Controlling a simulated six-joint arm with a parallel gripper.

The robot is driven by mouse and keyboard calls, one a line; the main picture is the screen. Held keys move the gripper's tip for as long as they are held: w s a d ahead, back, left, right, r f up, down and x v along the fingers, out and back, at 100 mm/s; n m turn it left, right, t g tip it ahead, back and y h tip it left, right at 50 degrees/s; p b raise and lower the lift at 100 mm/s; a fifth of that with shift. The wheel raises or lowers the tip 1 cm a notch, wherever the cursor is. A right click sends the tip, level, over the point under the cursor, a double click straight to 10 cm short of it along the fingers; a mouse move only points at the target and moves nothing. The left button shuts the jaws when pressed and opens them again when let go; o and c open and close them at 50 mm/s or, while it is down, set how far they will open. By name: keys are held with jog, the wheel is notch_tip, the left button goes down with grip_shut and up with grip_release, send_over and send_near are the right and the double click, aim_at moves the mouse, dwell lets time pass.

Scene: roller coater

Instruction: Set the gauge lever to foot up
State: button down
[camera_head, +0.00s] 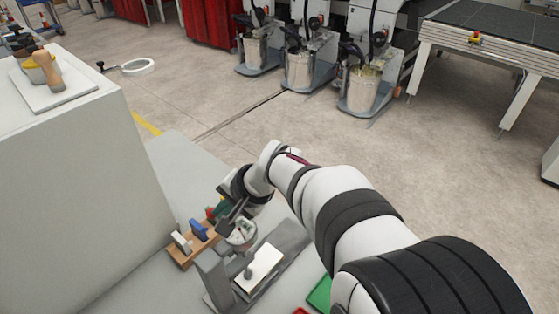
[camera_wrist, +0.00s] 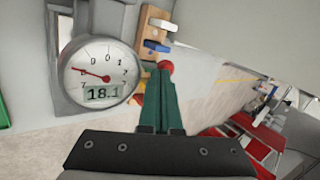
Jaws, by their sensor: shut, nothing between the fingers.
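The gauge (camera_wrist: 100,72) shows a round white dial with a red needle and a display reading 18.1 in the wrist view. It also shows on its stand in the head view (camera_head: 242,233), partly behind my gripper. A red ball knob (camera_wrist: 165,65), which looks like the lever's end, is just beyond my fingertips; I cannot tell whether they touch it. The lever's arm is hidden, so its position is unclear. My gripper (camera_wrist: 160,76) has green fingers closed together with nothing between them. In the head view my gripper (camera_head: 232,212) is beside the gauge.
A wooden rack (camera_head: 184,256) with coloured pieces stands left of the gauge. A white plate (camera_head: 260,267) lies on the gauge's base. A green tray (camera_head: 320,294) is at the front. A tall pale block (camera_head: 75,190) bounds the left side.

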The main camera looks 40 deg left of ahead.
aim_at(212, 209)
jog(key=a+h, duration=0.1)
jog(key=h, duration=0.1)
jog(key=f+h, duration=0.1)
jog(key=a+h, duration=0.1)
jog(key=h, duration=0.1)
jog(key=shift+a+f+h, duration=0.25)
jog(key=shift+a+h, duration=0.05)
jog(key=shift+a+f, duration=0.7)
jog(key=shift+f, duration=0.05)
jog(key=shift+a+f, duration=0.25)
jog(key=shift+f, duration=0.3)
jog(key=shift+a+f, duration=0.2)
jog(key=shift+f, duration=0.35)
jog(key=shift+d, duration=0.1)
jog(key=shift+d+r, duration=0.25)
jog(key=shift+d, duration=0.4)
jog(key=shift+r, duration=0.15)
